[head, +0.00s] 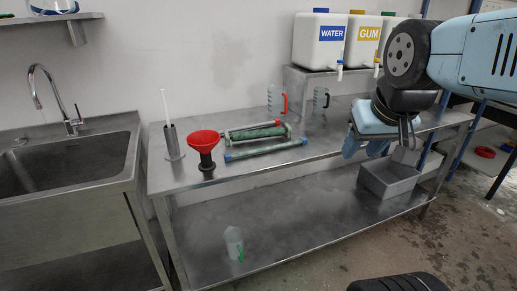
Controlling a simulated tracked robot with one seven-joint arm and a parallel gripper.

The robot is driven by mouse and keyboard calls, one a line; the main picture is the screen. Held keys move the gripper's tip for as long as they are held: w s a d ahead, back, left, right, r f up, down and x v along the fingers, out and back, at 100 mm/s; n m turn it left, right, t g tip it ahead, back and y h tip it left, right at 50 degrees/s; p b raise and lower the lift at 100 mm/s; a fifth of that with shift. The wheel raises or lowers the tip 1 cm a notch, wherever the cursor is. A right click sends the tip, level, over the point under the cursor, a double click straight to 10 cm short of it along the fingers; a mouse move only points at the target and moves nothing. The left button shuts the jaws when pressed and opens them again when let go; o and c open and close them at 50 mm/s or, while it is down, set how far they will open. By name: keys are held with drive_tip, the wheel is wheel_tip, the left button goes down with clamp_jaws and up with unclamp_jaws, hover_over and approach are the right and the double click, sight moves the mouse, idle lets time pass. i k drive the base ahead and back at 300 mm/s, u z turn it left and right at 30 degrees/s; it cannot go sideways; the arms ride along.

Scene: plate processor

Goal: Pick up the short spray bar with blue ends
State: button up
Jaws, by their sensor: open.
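A green spray bar with blue ends (265,149) lies near the front of the steel table, slanting slightly up to the right. Behind it lie other green bars (256,132), close together, with red and light green at their ends. My gripper (366,152) hangs over the right part of the table, to the right of the bars and clear of them. Its blue fingers are apart, with nothing seen between them.
A red funnel (205,141) and a grey holder with a white stick (172,140) stand left of the bars. Two jugs (276,100) stand behind. White canisters (319,41) sit on a raised shelf. The tabletop (325,143) between bars and gripper is clear.

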sight(228, 157)
drive_tip(key=z, duration=0.35)
drive_tip(key=i, duration=1.05)
drive_tip(key=u, duration=0.35)
